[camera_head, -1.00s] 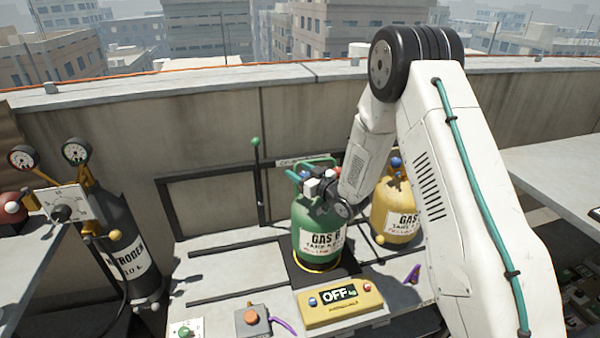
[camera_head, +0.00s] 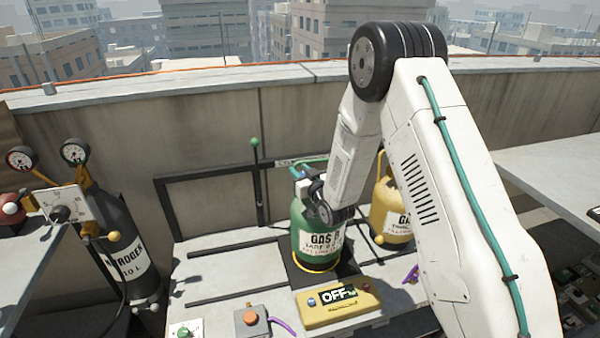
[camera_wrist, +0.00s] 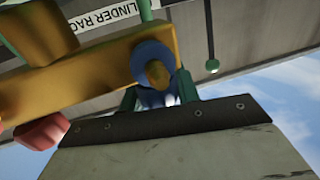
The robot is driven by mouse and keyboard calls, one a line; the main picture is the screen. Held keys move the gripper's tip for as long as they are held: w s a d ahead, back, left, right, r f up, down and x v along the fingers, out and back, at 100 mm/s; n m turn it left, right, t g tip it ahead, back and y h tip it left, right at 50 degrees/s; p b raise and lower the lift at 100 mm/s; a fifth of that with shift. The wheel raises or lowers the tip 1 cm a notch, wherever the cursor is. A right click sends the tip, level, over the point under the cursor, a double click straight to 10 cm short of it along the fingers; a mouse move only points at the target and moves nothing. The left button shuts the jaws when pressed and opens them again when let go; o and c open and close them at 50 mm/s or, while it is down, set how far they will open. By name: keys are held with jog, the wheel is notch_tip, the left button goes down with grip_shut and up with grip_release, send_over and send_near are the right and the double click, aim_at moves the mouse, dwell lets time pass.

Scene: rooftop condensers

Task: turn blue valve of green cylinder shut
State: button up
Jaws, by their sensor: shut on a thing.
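The green cylinder (camera_head: 309,247) with a white GAS label stands upright on a dark base at the centre of the head view. My gripper (camera_head: 308,187) is at its top, partly hidden by my wrist and arm. In the wrist view the blue valve (camera_wrist: 151,56) is a blue ring around a brass centre on a brass body (camera_wrist: 95,73). It lies just beyond the grey, bolted plate of my gripper (camera_wrist: 158,98). My gripper is shut on the blue valve; the contact itself is mostly hidden. The valve's turn angle cannot be told.
A yellow cylinder (camera_head: 390,222) stands close on the right, partly behind my arm. A yellow box (camera_head: 340,308) reading OFF is in front. A nitrogen cylinder (camera_head: 128,255) with gauges stands left. A rack frame (camera_head: 215,174) and concrete wall (camera_head: 350,108) are behind.

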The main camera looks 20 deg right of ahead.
jog(key=o, duration=1)
jog(key=shift+c, duration=0.2)
jog(key=s+d, duration=0.1)
jog(key=s, duration=0.6)
jog(key=shift+s+d, duration=0.25)
jog(key=shift+s, duration=0.1)
